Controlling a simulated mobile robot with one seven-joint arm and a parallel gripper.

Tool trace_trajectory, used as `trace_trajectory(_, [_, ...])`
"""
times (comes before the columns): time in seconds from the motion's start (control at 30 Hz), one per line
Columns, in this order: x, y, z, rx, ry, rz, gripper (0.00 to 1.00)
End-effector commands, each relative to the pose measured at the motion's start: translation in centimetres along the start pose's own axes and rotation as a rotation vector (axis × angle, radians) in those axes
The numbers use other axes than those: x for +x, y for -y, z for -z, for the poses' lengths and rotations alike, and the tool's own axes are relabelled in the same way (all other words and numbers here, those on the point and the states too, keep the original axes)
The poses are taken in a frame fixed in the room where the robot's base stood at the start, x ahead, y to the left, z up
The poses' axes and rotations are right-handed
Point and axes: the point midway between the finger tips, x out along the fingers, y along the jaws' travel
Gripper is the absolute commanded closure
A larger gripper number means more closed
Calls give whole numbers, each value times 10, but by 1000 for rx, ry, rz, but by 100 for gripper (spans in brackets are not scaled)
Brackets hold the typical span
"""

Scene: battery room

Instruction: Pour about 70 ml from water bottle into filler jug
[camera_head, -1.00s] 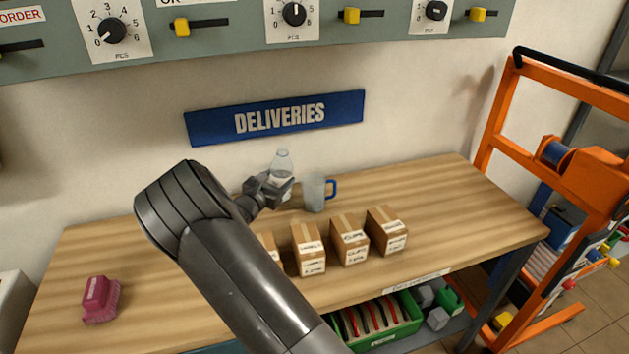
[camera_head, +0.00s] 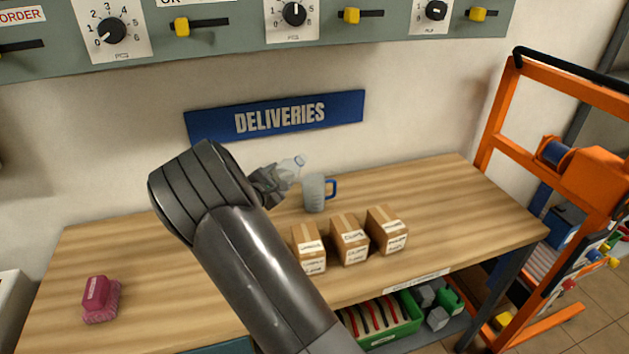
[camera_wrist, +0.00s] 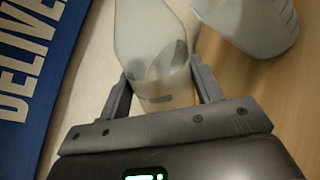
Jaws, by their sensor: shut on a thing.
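The clear water bottle (camera_head: 290,167) is held by my gripper (camera_head: 270,186) above the bench, tilted to the right with its neck pointing toward the filler jug. The filler jug (camera_head: 314,194) is translucent grey with a blue handle and stands upright on the bench. The bottle's mouth is above and slightly left of the jug's rim in the head view. In the wrist view the bottle (camera_wrist: 152,40) sits between the two fingers of my gripper (camera_wrist: 165,85), with the jug (camera_wrist: 250,25) beside it on the right. I cannot tell whether water is flowing.
Several cardboard boxes (camera_head: 350,240) stand in front of the jug. A pink block-like item (camera_head: 100,299) lies at the left of the wooden bench (camera_head: 440,215). A blue DELIVERIES sign (camera_head: 275,117) is on the wall behind. An orange frame (camera_head: 585,180) stands at the right.

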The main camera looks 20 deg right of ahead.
Motion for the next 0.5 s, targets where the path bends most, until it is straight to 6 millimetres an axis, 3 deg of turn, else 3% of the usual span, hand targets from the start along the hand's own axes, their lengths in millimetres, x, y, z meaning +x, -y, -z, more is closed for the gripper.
trace_trajectory(0.5, [-2,-10,9,323,-85,-1,73])
